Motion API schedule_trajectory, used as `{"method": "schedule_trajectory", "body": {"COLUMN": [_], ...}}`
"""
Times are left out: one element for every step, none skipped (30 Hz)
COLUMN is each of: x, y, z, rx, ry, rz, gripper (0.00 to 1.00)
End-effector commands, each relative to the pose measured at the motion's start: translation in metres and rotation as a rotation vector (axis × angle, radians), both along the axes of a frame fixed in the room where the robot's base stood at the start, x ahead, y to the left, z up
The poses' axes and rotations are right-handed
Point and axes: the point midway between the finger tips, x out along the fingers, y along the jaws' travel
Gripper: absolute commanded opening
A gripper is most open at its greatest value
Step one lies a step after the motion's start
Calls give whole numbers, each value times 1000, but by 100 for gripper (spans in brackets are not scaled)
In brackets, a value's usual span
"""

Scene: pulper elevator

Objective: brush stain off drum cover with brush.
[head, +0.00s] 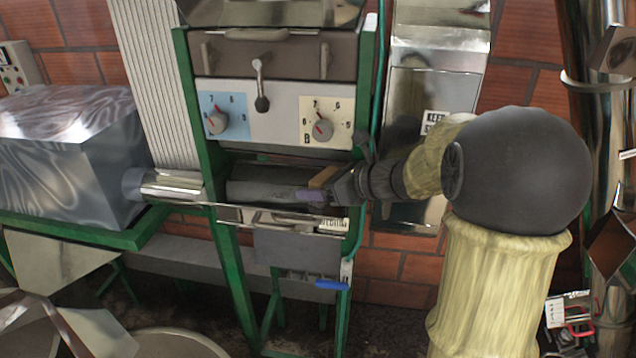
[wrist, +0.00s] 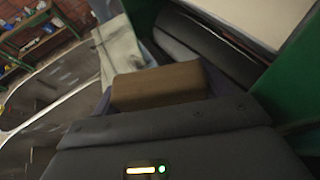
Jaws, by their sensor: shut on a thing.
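My gripper (head: 338,187) is shut on the brush, whose brown wooden block (head: 323,177) shows at the jaws. The block also fills the middle of the wrist view (wrist: 158,86). The drum cover (head: 262,189) is a dark grey rounded cylinder in the green-framed machine, below the dial panel. The gripper is at its right end. A purplish patch (head: 308,195) shows at the cover's right part, close to the brush; I cannot tell if it is the stain or part of the brush. I cannot tell whether the bristles touch the cover.
The dial panel (head: 274,115) with a hanging lever (head: 261,92) is above the cover. Green frame posts (head: 201,110) stand at either side. A metal tank (head: 70,150) is at left, joined by a shiny pipe (head: 172,186). A blue-handled lever (head: 331,285) sits below.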

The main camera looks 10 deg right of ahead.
Motion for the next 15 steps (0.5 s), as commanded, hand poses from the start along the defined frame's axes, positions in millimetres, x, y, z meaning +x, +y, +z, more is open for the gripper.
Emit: {"method": "schedule_trajectory", "body": {"x": [0,-1,-1,-2,-2,-3,-2,-2,-2,-2,-2,-3,-3,-4,-4], "y": [0,0,0,1,1,1,1,1,1,1,1,1,2,2,2], "z": [-1,-1,0,0,0,1,1,1,1,1,1,0,-1,-2,-3], "rx": [-1,-1,0,0,0,0,0,0,0,0,0,0,0,0,0], "ry": [2,2,1,2,2,2,2,2,2,2,2,1,1,1,1], "rz": [0,0,0,1,1,1,1,1,1,1,1,1,1,1,1], "gripper": [56,56,56,56,56,56,56,56,56,56,56,56,56,56,56]}}
